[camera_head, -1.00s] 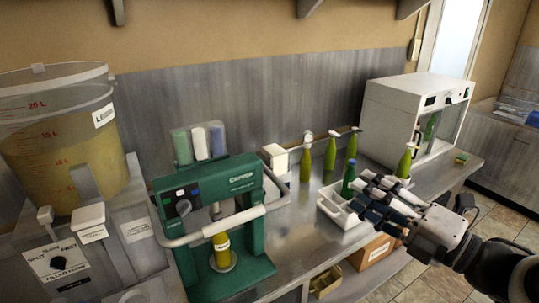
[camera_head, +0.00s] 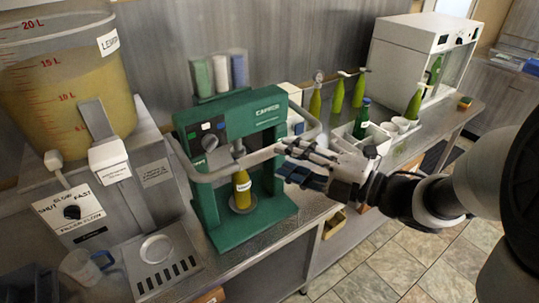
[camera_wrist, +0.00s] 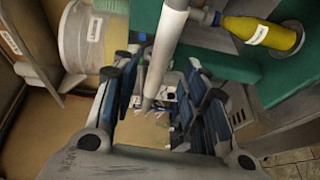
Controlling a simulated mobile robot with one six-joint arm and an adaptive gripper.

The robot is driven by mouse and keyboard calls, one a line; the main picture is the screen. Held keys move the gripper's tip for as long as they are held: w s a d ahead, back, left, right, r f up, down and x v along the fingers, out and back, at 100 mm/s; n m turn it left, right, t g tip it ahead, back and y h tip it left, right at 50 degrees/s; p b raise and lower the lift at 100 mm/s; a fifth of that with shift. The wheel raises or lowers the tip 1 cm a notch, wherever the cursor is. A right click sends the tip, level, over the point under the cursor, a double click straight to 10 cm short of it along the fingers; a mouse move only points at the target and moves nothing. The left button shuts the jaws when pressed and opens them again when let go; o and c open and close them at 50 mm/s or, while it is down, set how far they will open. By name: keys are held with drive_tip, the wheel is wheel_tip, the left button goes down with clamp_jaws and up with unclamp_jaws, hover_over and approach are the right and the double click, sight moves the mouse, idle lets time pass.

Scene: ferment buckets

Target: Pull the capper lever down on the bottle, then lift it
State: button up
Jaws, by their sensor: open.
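The green capper (camera_head: 225,135) stands on the metal counter, and its grey lever bar (camera_head: 215,174) runs across its front in a raised position. A yellow bottle (camera_head: 242,190) with a white label stands upright on the capper's round base plate; it also shows in the wrist view (camera_wrist: 262,34). My gripper (camera_head: 290,163) is open at the right part of the lever. In the wrist view the lever bar (camera_wrist: 165,50) runs between the open fingers (camera_wrist: 158,85). I cannot tell whether the fingers touch the bar.
A large bucket of yellow liquid (camera_head: 62,85) and a filler unit (camera_head: 75,212) stand at the left. A white tray (camera_head: 345,141), several green bottles (camera_head: 338,97) and a white cabinet (camera_head: 405,60) are at the right.

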sight(269, 149)
drive_tip(key=x, duration=0.5)
drive_tip(key=shift+w+a+b, duration=0.2)
drive_tip(key=shift+a+b, duration=0.05)
drive_tip(key=shift+b, duration=0.1)
drive_tip(key=shift+c, duration=0.4)
clamp_jaws()
